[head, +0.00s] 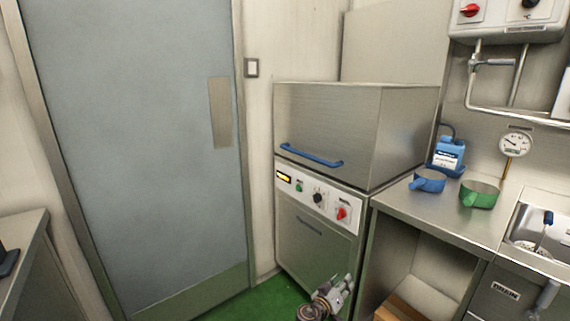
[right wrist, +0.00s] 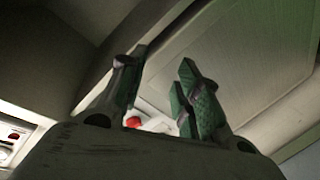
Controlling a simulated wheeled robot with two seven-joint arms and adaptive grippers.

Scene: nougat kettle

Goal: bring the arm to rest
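My right gripper (head: 345,283) shows at the bottom of the head view, in front of the lower part of the steel machine (head: 318,245). In the right wrist view, its two green-padded fingers (right wrist: 163,85) stand apart with nothing between them. A red knob (right wrist: 133,122) on the machine's panel shows behind the fingers. It is also visible in the head view (head: 342,214). My left gripper is not in view.
The machine has a blue handle (head: 312,156) on its hood. To its right, a steel counter (head: 445,222) carries a blue jug (head: 428,181), a green jug (head: 479,193) and a blue canister (head: 449,153). A box (head: 397,310) sits underneath. Green floor (head: 262,301) shows before the door (head: 140,130).

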